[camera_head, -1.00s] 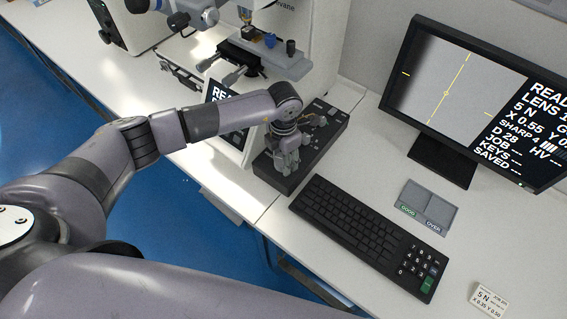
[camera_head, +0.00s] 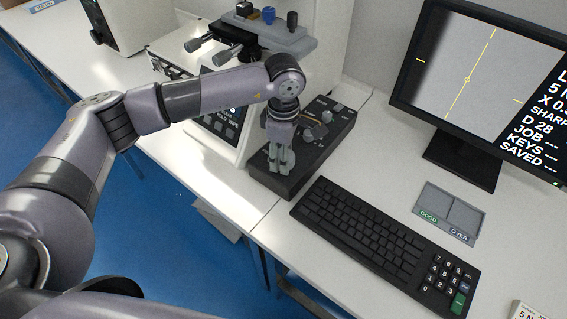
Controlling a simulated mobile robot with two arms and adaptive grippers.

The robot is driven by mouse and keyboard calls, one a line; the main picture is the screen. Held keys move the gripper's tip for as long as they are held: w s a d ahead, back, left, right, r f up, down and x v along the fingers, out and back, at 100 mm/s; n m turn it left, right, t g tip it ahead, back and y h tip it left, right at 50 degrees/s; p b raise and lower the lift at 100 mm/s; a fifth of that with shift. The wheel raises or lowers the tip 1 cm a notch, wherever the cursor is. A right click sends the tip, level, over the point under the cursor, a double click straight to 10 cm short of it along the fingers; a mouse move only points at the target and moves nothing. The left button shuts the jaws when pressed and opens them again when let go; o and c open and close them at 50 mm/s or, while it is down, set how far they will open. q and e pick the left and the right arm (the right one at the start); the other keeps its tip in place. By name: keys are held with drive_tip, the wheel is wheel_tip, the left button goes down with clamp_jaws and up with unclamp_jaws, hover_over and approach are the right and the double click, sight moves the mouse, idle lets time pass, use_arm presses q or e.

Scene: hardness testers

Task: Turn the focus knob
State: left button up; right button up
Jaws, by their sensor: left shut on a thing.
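A black control box (camera_head: 334,139) stands on the white bench, left of the monitor and behind the keyboard's left end. It carries grey knobs (camera_head: 308,134) and small switches. My left gripper (camera_head: 280,168) points down over the near-left part of the box in the head view. Its fingers are closed around the focus knob, which they mostly hide. The monitor (camera_head: 468,72) shows a grey image with a yellow dashed line and white text, partly cut off at the right edge. My right gripper is not in view.
A black keyboard (camera_head: 375,239) lies close to the right of the box. A grey tray (camera_head: 452,209) marked GOOD and OVER lies beyond it. The tester's stage (camera_head: 262,36) with dark knobs stands behind my left arm. Bare bench lies between box and monitor.

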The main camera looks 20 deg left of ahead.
use_arm(q)
drive_tip(key=m+b, duration=0.4)
drive_tip(key=shift+f+b, duration=0.25)
drive_tip(key=shift+b, duration=0.1)
drive_tip(key=shift+r+m+b, duration=0.15)
drive_tip(key=shift+m+b, duration=1)
drive_tip(key=shift+m, duration=0.25)
drive_tip(key=o, duration=1.2)
drive_tip(key=shift+r, duration=0.1)
drive_tip(key=shift+c, duration=0.2)
drive_tip(key=shift+r, duration=0.2)
wheel_tip(320, 180, up, 12)
drive_tip(key=shift+f, duration=0.2)
